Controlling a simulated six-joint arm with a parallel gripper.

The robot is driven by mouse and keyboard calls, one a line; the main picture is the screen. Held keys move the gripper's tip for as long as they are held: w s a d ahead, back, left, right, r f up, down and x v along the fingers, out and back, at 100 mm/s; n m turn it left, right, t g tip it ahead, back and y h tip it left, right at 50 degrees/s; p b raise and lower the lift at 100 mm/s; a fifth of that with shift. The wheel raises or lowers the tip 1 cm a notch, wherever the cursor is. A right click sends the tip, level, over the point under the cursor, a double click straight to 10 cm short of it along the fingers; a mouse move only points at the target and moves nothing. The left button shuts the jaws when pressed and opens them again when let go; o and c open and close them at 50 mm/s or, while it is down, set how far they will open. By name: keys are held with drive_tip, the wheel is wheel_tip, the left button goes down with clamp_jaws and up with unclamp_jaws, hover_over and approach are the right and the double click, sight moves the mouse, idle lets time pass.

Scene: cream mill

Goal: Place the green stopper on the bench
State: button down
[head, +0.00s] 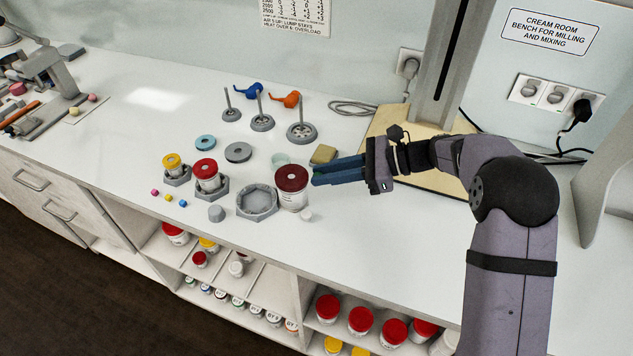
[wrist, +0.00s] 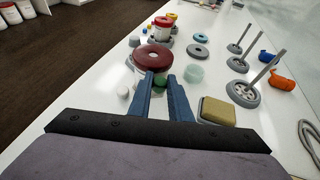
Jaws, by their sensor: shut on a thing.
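My gripper (head: 315,176) is at the right side of a white jar (head: 292,200) with a dark red lid (head: 291,175). Its blue fingers, also in the wrist view (wrist: 163,78), are closed to a narrow gap on something small. A bit of green, which I take for the green stopper (head: 319,169), shows at the fingertips in the head view; the fingers hide most of it. The white bench (head: 140,135) lies below. The lid has a small hole in its middle.
A pale green dish (head: 281,159) and a tan sponge-like block (head: 323,154) lie close behind the fingers. A grey hexagonal tray (head: 257,203), a grey knob (head: 216,213) and a small white piece (head: 306,216) are near the jar. The bench to the front right is clear.

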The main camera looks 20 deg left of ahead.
sight(326, 198)
drive_tip(key=shift+f+p, duration=0.45)
drive_tip(key=shift+f, duration=2.3)
drive_tip(key=shift+f, duration=0.1)
drive_tip(key=c, duration=1.6)
unclamp_jaws()
drive_tip(key=shift+c, duration=0.2)
drive_tip(key=b+v, duration=0.2)
drive_tip(key=v, duration=1)
drive_tip(key=shift+r, duration=0.25)
